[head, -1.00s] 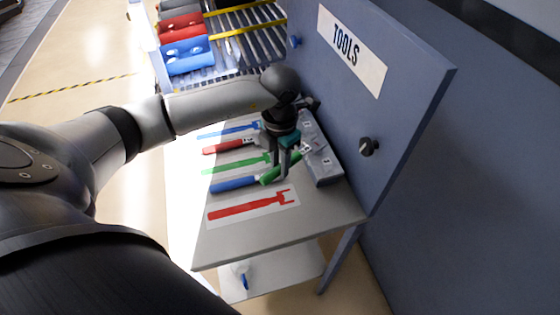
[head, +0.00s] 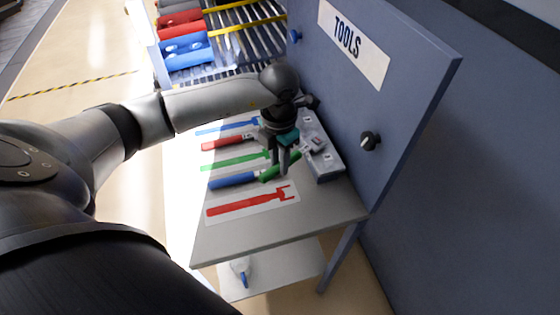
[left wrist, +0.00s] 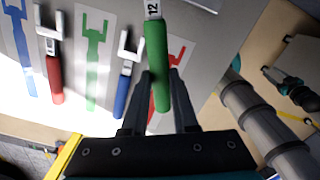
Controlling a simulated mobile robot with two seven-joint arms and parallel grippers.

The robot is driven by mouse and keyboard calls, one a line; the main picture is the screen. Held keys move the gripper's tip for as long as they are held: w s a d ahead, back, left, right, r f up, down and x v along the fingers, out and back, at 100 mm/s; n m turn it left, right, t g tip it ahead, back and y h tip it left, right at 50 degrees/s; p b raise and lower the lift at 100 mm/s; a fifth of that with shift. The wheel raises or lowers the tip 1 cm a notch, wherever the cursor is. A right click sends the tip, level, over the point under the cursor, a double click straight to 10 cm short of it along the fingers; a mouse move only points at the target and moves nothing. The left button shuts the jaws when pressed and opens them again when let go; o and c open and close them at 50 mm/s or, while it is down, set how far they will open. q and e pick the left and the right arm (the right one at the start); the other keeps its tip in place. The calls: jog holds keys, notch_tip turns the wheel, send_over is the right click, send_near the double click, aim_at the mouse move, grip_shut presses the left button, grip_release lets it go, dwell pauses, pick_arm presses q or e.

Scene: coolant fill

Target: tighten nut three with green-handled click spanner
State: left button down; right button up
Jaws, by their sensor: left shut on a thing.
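The green-handled click spanner (head: 280,168) is in my left gripper (head: 284,170), over the right side of the table. In the left wrist view its green handle (left wrist: 157,62) runs between the two fingers (left wrist: 160,95), and a collar marked 12 shows at the top edge. In the head view its head end points toward the grey block (head: 327,165) at the back of the table. The nuts on the block are too small and partly covered to tell apart, so I cannot tell whether the spanner's jaw sits on nut three.
A red-handled spanner (head: 222,144) and a blue-handled spanner (head: 232,180) lie on the table. Blue, green and red spanner outlines (head: 245,207) are bare. The blue TOOLS panel (head: 415,115) with a black knob (head: 370,140) rises behind the block. The table's front right is clear.

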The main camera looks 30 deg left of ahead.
pick_arm(q)
jog(key=shift+w+a+m+b, duration=0.3)
jog(key=shift+a+m+b, duration=0.3)
jog(key=shift+a, duration=0.15)
jog(key=shift+a, duration=0.1)
jog(key=shift+w+a+m+b, duration=0.35)
jog(key=shift+a+m+b, duration=0.35)
jog(key=shift+m, duration=0.1)
jog(key=shift+w, duration=0.1)
jog(key=shift+w+a+m+b, duration=0.45)
jog(key=shift+a+m+b, duration=0.25)
jog(key=shift+m+b, duration=0.1)
jog(key=shift+w+a, duration=0.1)
dwell(0.4)
